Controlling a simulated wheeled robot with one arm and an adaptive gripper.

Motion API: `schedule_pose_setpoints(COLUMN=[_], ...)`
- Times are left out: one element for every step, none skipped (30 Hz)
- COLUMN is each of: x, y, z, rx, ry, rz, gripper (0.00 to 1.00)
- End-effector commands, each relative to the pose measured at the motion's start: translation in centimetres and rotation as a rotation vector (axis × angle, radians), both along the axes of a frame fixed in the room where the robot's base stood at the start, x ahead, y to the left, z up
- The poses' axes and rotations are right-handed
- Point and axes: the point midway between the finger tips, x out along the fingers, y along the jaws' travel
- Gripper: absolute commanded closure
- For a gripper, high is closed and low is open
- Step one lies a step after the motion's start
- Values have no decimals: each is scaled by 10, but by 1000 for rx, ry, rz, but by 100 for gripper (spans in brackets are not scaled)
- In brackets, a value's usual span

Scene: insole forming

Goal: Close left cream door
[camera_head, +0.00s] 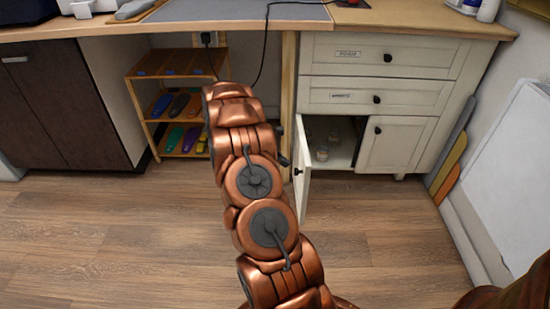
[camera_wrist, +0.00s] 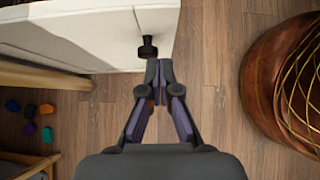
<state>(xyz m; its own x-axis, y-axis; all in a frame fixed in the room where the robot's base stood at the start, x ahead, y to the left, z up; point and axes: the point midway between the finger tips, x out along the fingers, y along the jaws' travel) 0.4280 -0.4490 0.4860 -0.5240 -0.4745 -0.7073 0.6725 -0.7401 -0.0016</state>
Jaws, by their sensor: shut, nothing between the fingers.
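The left cream door (camera_head: 302,170) of the cream cabinet stands open, swung out toward me, with its dark knob (camera_head: 297,171) on the face turned left. Through the opening, glass jars (camera_head: 322,153) show on the cabinet floor. In the wrist view the cream door (camera_wrist: 100,35) fills the upper left, and its black knob (camera_wrist: 148,47) sticks out from it. My gripper (camera_wrist: 158,75) is shut and empty, its fingertips just below the knob in that picture; I cannot tell whether they touch it. In the head view my arm hides most of the gripper.
The right cream door (camera_head: 395,143) and both drawers (camera_head: 385,55) above are shut. A wooden shelf (camera_head: 160,112) with coloured insoles stands left of the opening, under the worktop (camera_head: 420,18). A white panel (camera_head: 510,160) leans at the right wall. The wooden floor (camera_head: 390,235) before the cabinet is clear.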

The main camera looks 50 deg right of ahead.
Motion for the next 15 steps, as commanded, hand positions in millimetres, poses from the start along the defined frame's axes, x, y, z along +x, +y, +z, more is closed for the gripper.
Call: schedule_pose_setpoints(x=[-6, -8, -12, -14, -18, -22, -25, -27, -30, -32, -34, -36, -37, -38, -39], y=[-4, -7, -10, -12, -16, -20, -23, -25, -28, -30, -32, -34, -35, -36, -37], z=[-9, -12, -16, -20, -18, -17, -17, -17, -17, -17, -16, -16, -16, -16, -16], rx=[1, 0, -1, 0, -2, -2, -1, -1, -1, -1, -1, -1, -1, -1, -1], ry=[2, 2, 2, 1, -1, -1, -3, -2, -3, -3, -3, -3, -3, -3, -2], rz=[-2, -1, -2, -2, -4, -4, -4, -4, -3, -1, -1, -1, -1, -1, -1], gripper=[100, 100, 100, 100, 100, 100, 100, 100, 100, 100, 100, 100, 100, 100, 100])
